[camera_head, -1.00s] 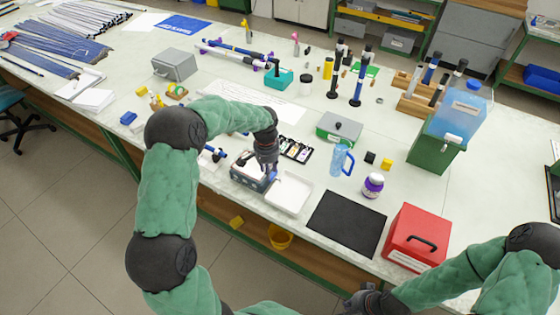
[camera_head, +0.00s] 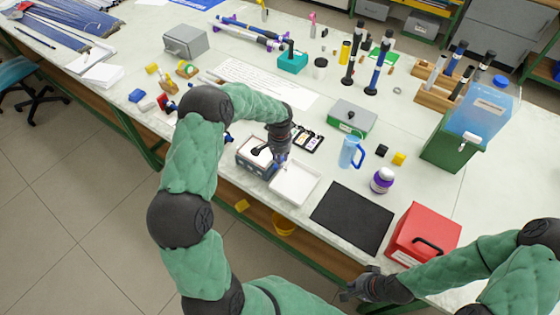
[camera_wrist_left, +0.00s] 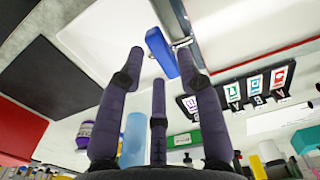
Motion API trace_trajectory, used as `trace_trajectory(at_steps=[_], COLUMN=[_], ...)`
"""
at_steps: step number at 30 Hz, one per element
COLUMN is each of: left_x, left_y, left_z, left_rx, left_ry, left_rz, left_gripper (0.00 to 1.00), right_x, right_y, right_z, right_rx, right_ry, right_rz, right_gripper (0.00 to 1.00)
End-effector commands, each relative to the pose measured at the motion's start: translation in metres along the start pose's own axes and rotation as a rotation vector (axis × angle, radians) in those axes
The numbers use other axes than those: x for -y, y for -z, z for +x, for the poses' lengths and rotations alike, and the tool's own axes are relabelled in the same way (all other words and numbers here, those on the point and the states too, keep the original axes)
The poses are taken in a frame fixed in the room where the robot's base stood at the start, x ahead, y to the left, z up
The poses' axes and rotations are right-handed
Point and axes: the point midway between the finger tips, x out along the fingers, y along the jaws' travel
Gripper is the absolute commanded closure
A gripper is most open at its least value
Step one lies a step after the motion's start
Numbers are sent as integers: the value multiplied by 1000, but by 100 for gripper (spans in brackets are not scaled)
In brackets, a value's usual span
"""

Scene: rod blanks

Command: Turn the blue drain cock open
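The blue drain cock (camera_wrist_left: 162,52) shows in the left wrist view as a short blue lever on a metal stem. In the head view it is a small blue spot (camera_head: 282,159) at the right side of a box-shaped bath (camera_head: 252,163), mostly covered by my gripper. My left gripper (camera_wrist_left: 160,62) has its fingers apart, with the lever between the two outer fingertips; contact cannot be told. It also shows in the head view (camera_head: 281,160). My right gripper (camera_head: 350,291) is low at the front edge, its finger opening unclear.
A white tray (camera_head: 296,186) lies right beside the bath, under the cock. A black mat (camera_head: 351,217), a blue jug (camera_head: 350,152) and a purple-capped jar (camera_head: 382,180) are to the right. A red box (camera_head: 424,233) stands near my right arm.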

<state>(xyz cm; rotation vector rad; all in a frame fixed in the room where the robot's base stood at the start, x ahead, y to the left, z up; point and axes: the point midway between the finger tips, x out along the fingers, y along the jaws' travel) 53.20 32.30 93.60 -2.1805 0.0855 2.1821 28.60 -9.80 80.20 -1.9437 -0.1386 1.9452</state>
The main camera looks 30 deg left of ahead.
Motion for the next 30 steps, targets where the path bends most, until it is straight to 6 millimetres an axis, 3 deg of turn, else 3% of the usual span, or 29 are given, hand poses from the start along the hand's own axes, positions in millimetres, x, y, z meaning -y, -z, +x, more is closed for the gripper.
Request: trace_trajectory(at_steps=[6,14,15,18,19,30], left_x=[0,0,0,0,0,0], left_y=[0,0,0,0,0,1], left_z=[15,16,16,16,16,17], left_rx=[-1,-1,-1,-1,-1,-2], left_ry=[0,0,0,0,0,0], left_rz=[0,0,0,0,0,-35], left_gripper=[65,65,68,96,100,100], right_x=[0,0,0,0,0,-2], right_y=[0,0,0,0,0,0], right_z=[1,1,1,1,1,4], right_rx=[0,0,0,0,0,0], right_ry=[0,0,0,0,0,0], right_rz=[0,0,0,0,0,0], right_gripper=[100,100,100,100,100,100])
